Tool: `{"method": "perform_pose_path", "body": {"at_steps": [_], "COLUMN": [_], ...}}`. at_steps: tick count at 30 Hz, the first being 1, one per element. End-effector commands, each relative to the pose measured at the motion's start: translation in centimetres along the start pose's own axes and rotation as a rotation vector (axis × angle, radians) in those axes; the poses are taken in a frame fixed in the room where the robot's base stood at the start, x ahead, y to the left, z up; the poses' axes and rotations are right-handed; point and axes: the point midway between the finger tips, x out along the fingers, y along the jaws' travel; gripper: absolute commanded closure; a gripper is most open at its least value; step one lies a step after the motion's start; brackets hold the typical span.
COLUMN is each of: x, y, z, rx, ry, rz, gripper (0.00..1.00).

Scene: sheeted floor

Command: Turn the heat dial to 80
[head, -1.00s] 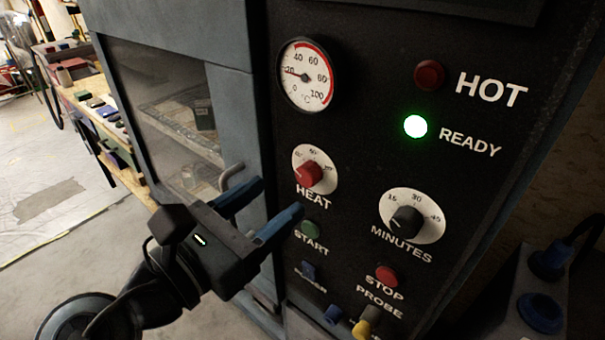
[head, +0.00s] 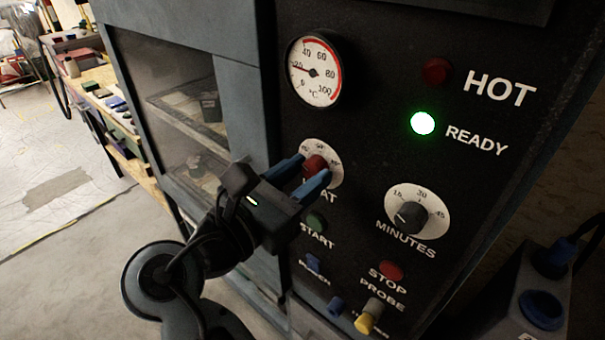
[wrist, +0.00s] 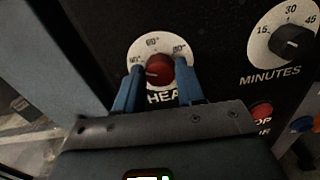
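The red heat dial (head: 315,166) sits on a white disc above the HEAT label on the black panel. In the wrist view the red knob (wrist: 159,68) shows with marks of 40, 60 and 80 degrees around it, 40 at left and 80 at right. A pale pointer line on the knob faces left, near the 40 side. My gripper (head: 308,172) is at the dial with its blue fingers on either side of the knob. In the wrist view my gripper (wrist: 157,84) is open, with gaps between fingers and knob.
A temperature gauge (head: 315,71) is above the dial and the minutes dial (head: 412,213) is to its right. The green start button (head: 316,221) and red stop button (head: 391,270) are below. A lit green ready lamp (head: 423,123) is at upper right.

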Motion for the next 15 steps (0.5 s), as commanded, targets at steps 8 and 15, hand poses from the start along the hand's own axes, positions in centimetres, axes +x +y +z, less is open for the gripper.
{"method": "perform_pose_path", "body": {"at_steps": [8,15], "x": [-0.01,-0.02], "y": [-0.01,-0.01], "z": [0.00,0.02], "rx": [0.000,0.008], "ry": [0.000,0.000], "rz": [0.000,0.000], "gripper": [0.89,0.95]}}
